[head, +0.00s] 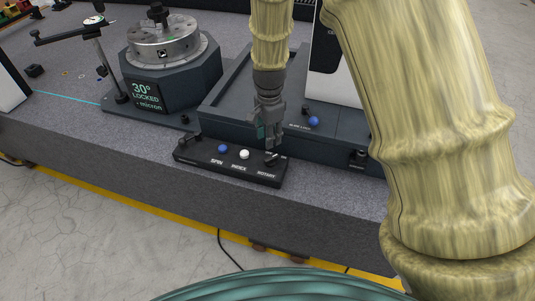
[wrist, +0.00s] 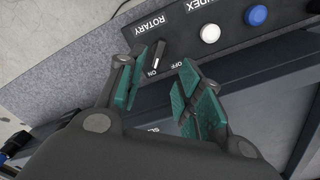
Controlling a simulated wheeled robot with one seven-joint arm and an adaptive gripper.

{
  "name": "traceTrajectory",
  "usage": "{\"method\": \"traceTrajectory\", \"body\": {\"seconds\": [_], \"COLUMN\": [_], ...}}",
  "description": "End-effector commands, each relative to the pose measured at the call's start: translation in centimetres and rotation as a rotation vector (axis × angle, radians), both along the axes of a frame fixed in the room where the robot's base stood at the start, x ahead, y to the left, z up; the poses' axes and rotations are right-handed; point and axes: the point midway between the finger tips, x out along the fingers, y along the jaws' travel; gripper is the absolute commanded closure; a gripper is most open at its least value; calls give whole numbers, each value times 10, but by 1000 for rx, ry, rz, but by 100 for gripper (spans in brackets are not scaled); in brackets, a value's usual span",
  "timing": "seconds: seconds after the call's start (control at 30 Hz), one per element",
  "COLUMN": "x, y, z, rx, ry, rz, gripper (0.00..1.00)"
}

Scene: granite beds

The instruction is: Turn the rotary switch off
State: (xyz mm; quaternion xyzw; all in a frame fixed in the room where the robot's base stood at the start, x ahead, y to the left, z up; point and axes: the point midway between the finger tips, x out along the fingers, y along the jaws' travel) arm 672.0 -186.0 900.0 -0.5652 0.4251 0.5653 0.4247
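The rotary switch (wrist: 158,54) is a small black knob at the end of a black control panel (head: 205,160). In the wrist view its white mark points toward the printed ON, with OFF printed beside it. The knob also shows in the head view (head: 271,158), just below my gripper (head: 267,138). My gripper also fills the lower wrist view (wrist: 161,82). Its teal-padded fingers are apart and nothing is between them. In the wrist view the knob lies beyond the gap between the fingertips. I see no contact with it.
A blue button (head: 223,148) and a white button (head: 244,154) sit on the same panel. A dark machine base with another blue knob (head: 313,121) rises behind it. A rotary table (head: 165,55) reading "LOCKED" stands left. The granite bed (head: 130,140) is clear in front.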

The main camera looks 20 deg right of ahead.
Motion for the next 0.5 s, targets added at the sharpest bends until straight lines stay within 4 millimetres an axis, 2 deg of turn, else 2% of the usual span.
{"method": "traceTrajectory", "body": {"seconds": [0.17, 0.5], "x": [0, -1], "y": [1, -1], "z": [-10, -53], "rx": [2, 1], "ry": [2, 2], "rz": [-3, -4], "gripper": [64, 64]}}
